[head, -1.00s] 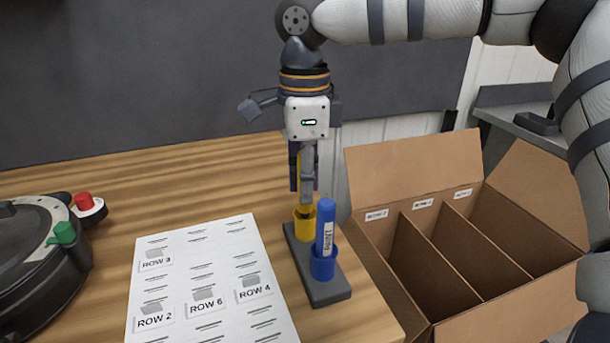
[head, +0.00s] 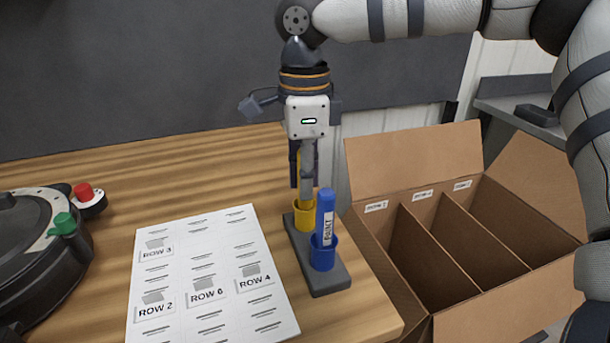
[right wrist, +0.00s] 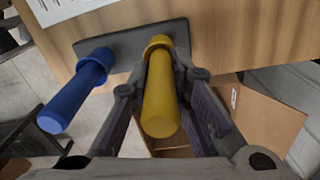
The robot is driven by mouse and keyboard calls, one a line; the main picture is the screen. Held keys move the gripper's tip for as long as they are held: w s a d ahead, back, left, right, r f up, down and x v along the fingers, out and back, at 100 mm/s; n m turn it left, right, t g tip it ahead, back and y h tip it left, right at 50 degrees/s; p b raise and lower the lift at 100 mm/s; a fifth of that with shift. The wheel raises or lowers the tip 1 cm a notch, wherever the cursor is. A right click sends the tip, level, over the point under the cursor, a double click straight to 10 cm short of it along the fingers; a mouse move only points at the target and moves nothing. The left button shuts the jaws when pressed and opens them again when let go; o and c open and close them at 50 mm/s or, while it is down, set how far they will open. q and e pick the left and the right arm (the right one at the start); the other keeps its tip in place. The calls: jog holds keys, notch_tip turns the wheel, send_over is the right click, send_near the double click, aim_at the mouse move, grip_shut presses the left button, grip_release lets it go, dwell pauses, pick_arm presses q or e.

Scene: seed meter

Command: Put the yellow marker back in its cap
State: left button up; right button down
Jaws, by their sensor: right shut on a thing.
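The yellow marker (right wrist: 160,105) stands upright between the fingers of my right gripper (head: 305,185), which is shut on it. Its lower end is at the mouth of the yellow cap (head: 304,217), and appears to be inside it. The fingers hide most of the marker in the head view. How deep it sits I cannot tell. The yellow cap stands on the far end of a dark grey holder (head: 329,284). My left gripper is out of view.
A blue marker (head: 326,209) stands in a blue cap (head: 323,254) at the holder's near end, close to my right gripper. A printed sheet (head: 228,238) lies left. A dark round device (head: 35,255) is far left. An open divided cardboard box (head: 415,148) stands right.

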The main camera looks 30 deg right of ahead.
jog(key=shift+f, duration=0.75)
dwell(0.9)
jog(key=c, duration=1.4)
grip_release()
jog(key=shift+r, duration=0.1)
